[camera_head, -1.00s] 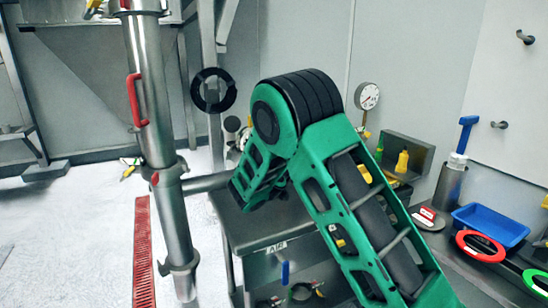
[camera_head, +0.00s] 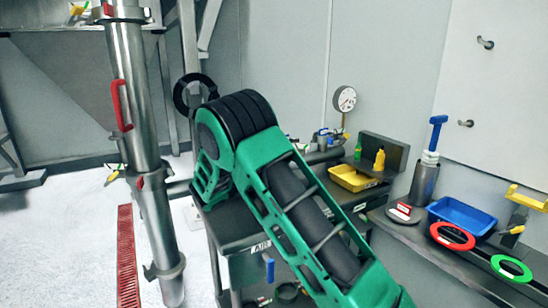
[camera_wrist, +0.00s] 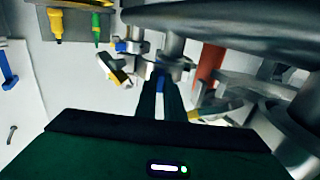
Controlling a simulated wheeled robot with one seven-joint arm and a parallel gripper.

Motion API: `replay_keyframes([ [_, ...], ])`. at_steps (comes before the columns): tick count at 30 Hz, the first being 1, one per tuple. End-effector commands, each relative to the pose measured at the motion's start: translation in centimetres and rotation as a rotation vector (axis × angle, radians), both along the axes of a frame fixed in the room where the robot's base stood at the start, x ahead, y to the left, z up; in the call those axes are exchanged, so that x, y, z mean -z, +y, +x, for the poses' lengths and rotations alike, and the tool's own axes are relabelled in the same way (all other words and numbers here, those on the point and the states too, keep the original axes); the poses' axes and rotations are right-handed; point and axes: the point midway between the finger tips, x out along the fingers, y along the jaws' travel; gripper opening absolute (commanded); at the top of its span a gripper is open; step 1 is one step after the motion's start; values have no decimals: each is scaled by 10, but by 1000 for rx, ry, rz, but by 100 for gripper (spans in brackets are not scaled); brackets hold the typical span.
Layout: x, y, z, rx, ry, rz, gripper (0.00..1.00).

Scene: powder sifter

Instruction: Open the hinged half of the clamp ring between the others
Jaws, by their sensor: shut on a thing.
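In the head view, a steel tube (camera_head: 135,100) stands at the left with clamp rings at its top, middle and bottom. The middle clamp ring (camera_head: 150,180) has small red and yellow parts by it. My gripper is hidden behind my green arm there. In the wrist view, the dark fingers of my gripper (camera_wrist: 160,84) are together at a steel clamp piece (camera_wrist: 178,66), with a blue bit between them. A pale, yellow-ended latch part (camera_wrist: 117,70) sticks out left of it. How far the hinged half stands open cannot be told.
A bench (camera_head: 235,233) stands right of the tube with a yellow tray (camera_head: 355,180) on it. A shelf at the right holds a blue bin (camera_head: 462,214), a red ring (camera_head: 452,236) and a green ring (camera_head: 511,268). A red floor grate (camera_head: 127,260) lies left of the tube.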

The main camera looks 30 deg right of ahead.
Motion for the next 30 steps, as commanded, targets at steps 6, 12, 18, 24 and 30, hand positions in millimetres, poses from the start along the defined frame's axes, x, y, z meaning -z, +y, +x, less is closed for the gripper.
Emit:
replay_keyframes([
  [6, 0, 4, 3, -11, -2, 2, 27],
  [12, 0, 4, 2, -10, -2, 3, 27],
  [18, 1, 21, -9, -12, 0, 2, 27],
  [24, 0, 51, -31, -10, 0, 2, 27],
  [30, 0, 76, -49, -7, -1, 1, 27],
])
